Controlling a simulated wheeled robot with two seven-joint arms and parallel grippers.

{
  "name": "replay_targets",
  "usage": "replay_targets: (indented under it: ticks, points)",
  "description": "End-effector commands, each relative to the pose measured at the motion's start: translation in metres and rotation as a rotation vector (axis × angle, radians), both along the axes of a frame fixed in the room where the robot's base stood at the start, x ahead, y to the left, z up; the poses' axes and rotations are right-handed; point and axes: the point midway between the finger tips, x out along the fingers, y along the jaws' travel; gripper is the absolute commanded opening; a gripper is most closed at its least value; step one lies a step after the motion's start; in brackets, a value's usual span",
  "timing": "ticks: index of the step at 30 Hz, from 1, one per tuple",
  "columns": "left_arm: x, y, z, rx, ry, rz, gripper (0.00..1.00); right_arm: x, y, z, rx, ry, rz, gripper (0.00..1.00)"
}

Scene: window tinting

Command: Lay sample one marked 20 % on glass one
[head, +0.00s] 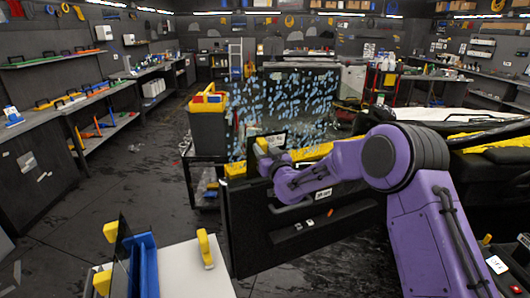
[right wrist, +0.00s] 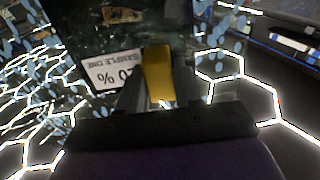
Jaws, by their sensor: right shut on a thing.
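My right gripper (head: 264,150) is shut on the yellow handle (right wrist: 157,75) of a dark sample sheet (head: 272,141). In the right wrist view the sheet carries a white label (right wrist: 112,70), upside down, reading "20 %" and "SAMPLE ONE". An upright clear glass pane (head: 290,95) covered in bluish drops stands behind the sheet, above a black panel. The gripper and sheet are in front of its lower part. I cannot tell whether the sheet touches the glass. My left gripper is not in view.
A white table (head: 180,272) at lower left holds a blue rack (head: 145,268) and yellow handles (head: 205,248). The black door-like panel (head: 290,235) stands below my right arm. A cart with a yellow bin (head: 208,120) stands left of the glass. The floor further left is open.

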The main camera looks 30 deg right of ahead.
Motion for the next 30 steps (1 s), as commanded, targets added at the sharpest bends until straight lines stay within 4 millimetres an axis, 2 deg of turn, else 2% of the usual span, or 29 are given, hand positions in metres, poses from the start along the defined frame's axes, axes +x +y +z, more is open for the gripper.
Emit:
replay_targets:
  ticks: [30]
  points:
    - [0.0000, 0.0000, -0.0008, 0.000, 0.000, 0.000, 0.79, 0.0103, -0.0006, 0.0018, 0.000, 0.000, 0.000, 0.00]
